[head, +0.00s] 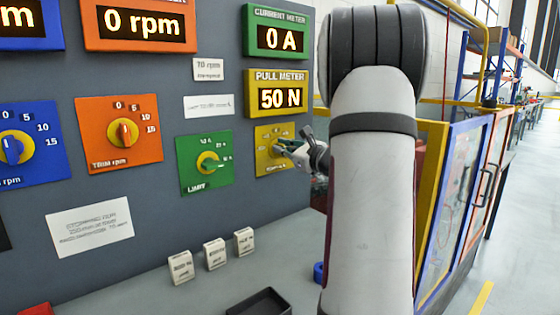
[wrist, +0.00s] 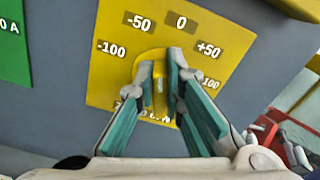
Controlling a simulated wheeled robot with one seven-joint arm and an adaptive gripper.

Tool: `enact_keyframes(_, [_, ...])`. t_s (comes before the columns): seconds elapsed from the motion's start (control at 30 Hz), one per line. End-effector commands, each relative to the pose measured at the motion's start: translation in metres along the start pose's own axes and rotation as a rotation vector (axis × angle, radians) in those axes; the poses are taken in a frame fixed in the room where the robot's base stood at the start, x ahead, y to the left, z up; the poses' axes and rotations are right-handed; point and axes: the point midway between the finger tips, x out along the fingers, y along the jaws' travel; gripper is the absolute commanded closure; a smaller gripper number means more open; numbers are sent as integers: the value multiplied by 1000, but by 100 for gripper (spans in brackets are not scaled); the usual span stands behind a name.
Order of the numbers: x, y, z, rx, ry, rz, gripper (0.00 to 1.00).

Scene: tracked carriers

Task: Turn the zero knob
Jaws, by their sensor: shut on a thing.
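The zero knob (wrist: 158,88) is a yellow knob on a yellow panel (wrist: 112,78) marked -100, -50, 0, +50 and 100. In the wrist view my gripper (wrist: 160,82) has its two fingers on either side of the knob's raised bar, shut on it. The bar stands roughly upright in that view; the exact mark it points to is hard to tell. In the head view the yellow panel (head: 264,163) is partly covered by my gripper (head: 284,148). The yellow pull meter (head: 279,97) above it reads 50 N.
A green limit knob panel (head: 187,172) is left of the yellow one, then an orange panel (head: 90,120) and a blue one. The green current meter (head: 276,14) reads 0 A. Small white blocks (head: 214,254) and a black tray (head: 235,311) are on the bench below.

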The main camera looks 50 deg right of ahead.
Motion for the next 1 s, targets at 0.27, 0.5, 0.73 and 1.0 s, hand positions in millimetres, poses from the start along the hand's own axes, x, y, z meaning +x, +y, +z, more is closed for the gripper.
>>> enact_keyframes(0.27, [1,4,-4,-191,-1,0,100])
enact_keyframes(0.5, [1,5,-2,-297,-1,1,100])
enact_keyframes(0.73, [0,4,-2,-339,1,1,100])
enact_keyframes(1.0, [0,4,-1,-345,1,1,100])
